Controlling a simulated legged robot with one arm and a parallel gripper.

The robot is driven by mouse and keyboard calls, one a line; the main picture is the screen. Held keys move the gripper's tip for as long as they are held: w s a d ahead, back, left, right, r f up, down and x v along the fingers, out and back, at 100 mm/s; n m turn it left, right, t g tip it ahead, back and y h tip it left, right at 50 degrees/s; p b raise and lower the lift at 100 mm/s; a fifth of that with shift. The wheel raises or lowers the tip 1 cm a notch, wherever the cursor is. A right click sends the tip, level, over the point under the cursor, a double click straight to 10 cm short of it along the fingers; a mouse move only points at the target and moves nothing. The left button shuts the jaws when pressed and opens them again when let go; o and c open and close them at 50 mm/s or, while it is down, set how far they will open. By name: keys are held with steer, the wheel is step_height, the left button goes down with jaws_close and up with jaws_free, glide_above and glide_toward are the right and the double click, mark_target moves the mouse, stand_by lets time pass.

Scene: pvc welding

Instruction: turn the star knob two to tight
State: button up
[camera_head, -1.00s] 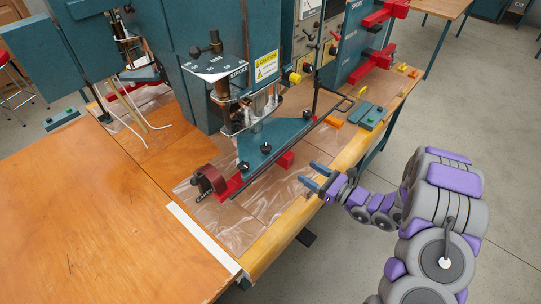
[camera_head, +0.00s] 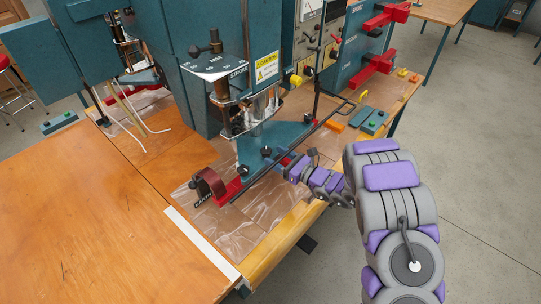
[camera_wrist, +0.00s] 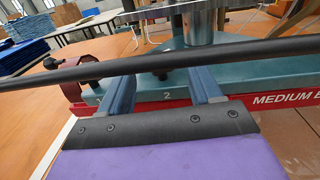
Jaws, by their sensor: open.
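Star knob two is a small black knob (camera_head: 266,152) on top of the teal base plate (camera_head: 285,131) of the welding machine. In the wrist view its dark top (camera_wrist: 160,75) shows just above the white "2" mark, partly covered by a black bar. My gripper (camera_head: 281,162) is at the plate's front edge, its fingers partly hidden in the head view. In the wrist view the blue fingers of my gripper (camera_wrist: 162,92) are spread apart, one to each side of the knob. They look empty; contact with the knob cannot be told.
A long black bar (camera_wrist: 200,55) crosses in front of the fingers. Another black knob (camera_head: 244,168) sits on the plate to the left, near a dark red curved clamp (camera_head: 208,185). Red rails (camera_wrist: 260,101) run under the plate.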

mark_target(270, 153)
steer(key=shift+x, duration=1.65)
steer(key=c, duration=1)
steer(key=shift+r+m+t+h, duration=0.1)
steer(key=shift+m+t+h, duration=0.2)
steer(key=shift+t, duration=0.1)
steer(key=shift+c, duration=0.2)
